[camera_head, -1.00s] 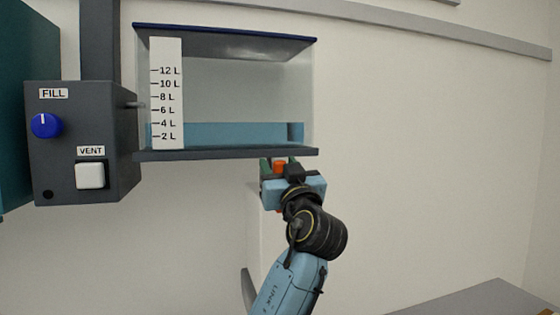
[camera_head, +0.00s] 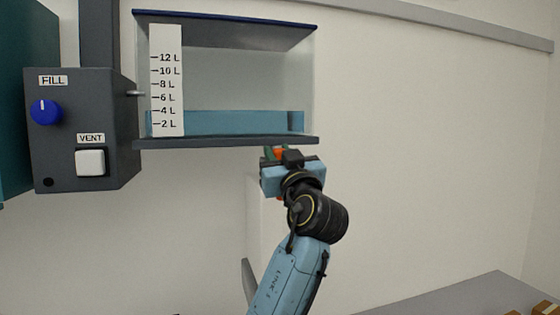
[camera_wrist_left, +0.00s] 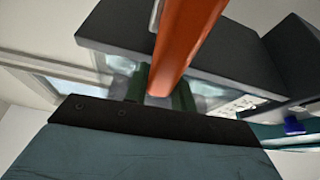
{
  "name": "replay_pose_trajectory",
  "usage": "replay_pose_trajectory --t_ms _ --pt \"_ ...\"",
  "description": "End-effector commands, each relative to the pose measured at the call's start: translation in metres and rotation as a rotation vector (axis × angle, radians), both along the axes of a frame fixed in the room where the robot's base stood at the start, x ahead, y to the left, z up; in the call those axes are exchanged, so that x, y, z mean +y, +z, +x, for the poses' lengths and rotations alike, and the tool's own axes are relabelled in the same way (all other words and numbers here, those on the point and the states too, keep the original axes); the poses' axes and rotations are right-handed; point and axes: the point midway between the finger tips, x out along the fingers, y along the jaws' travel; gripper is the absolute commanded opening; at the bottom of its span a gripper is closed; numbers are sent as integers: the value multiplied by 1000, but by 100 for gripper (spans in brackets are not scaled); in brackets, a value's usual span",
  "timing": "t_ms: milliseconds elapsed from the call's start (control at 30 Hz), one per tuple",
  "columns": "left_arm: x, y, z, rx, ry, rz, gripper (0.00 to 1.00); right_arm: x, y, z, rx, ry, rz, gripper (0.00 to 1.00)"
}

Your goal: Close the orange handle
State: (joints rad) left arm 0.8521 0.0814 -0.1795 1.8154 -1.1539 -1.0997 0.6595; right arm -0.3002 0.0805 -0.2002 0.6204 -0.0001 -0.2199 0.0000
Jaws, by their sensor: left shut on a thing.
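The orange handle (camera_head: 279,153) shows as a small orange patch just under the tank, mostly hidden by my left gripper (camera_head: 280,153). In the left wrist view the handle (camera_wrist_left: 186,40) is a long orange bar that runs from the top down between my left gripper's fingers (camera_wrist_left: 160,92). The gripper is shut on it, below the dark bottom edge of the tank (camera_head: 225,142). My right gripper is not in view.
The clear tank with a litre scale (camera_head: 167,80) holds blue water (camera_head: 220,122) near the 4 L mark. A dark box with a blue FILL knob (camera_head: 46,112) and a white VENT button (camera_head: 90,163) stands left. A grey surface (camera_head: 470,295) lies lower right; the wall between is bare.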

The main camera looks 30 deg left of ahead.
Motion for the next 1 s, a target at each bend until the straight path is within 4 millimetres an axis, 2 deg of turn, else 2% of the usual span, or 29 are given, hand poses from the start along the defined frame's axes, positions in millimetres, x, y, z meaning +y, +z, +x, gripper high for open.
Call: replay_pose_trajectory --t_ms 33,300,600,800,1000 --pt "0 -4 -1 -20 -1 -17 3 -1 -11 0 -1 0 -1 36" --pt "4 -8 -6 -154 -3 -130 3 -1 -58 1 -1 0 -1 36" --pt "11 -12 -14 -351 -3 -300 3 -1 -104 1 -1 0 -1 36" --pt "15 -14 -19 -495 -1 -422 3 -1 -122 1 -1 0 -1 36" --pt "19 -18 -23 -638 0 -546 3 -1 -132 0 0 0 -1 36"
